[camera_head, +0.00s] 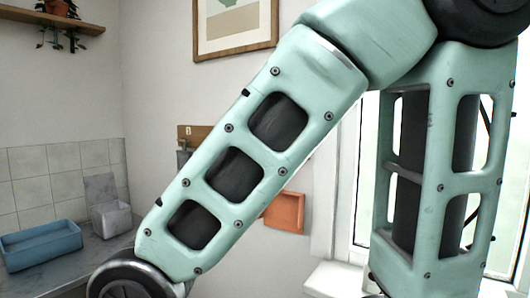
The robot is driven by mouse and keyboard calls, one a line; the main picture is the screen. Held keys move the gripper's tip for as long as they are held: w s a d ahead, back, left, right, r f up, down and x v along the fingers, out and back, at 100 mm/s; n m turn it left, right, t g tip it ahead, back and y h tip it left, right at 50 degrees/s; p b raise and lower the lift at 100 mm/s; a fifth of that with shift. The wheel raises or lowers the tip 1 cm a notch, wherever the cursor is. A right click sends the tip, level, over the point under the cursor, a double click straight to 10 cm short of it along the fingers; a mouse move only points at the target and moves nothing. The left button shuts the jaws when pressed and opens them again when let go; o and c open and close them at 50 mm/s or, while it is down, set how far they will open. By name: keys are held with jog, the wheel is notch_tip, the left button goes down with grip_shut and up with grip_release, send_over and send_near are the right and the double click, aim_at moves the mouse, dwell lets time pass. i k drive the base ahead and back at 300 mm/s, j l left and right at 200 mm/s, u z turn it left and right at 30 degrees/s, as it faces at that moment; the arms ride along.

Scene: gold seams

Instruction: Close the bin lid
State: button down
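A small pale grey bin (112,221) stands on the grey counter at the left, near the tiled wall. Its lid (100,187) stands up at the back, so the bin is open. The inside of the bin is mostly not visible. My gripper is outside the picture; only my pale green arm links show, crossing the middle and right. The lower arm joint is at the bottom, right of the bin in the picture.
A blue tray (42,247) sits on the counter (98,252) left of the bin. An orange object (287,212) shows partly behind my arm. A wooden shelf (50,20) with a hanging plant is at upper left. A window is at the right.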

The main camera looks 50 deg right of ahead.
aim_at(100, 188)
jog(key=i+l, duration=0.1)
jog(key=i, duration=0.65)
jog(key=i+l, duration=0.1)
jog(key=i, duration=0.6)
jog(key=i+l, duration=0.1)
jog(key=i, duration=0.65)
jog(key=j+u, duration=0.05)
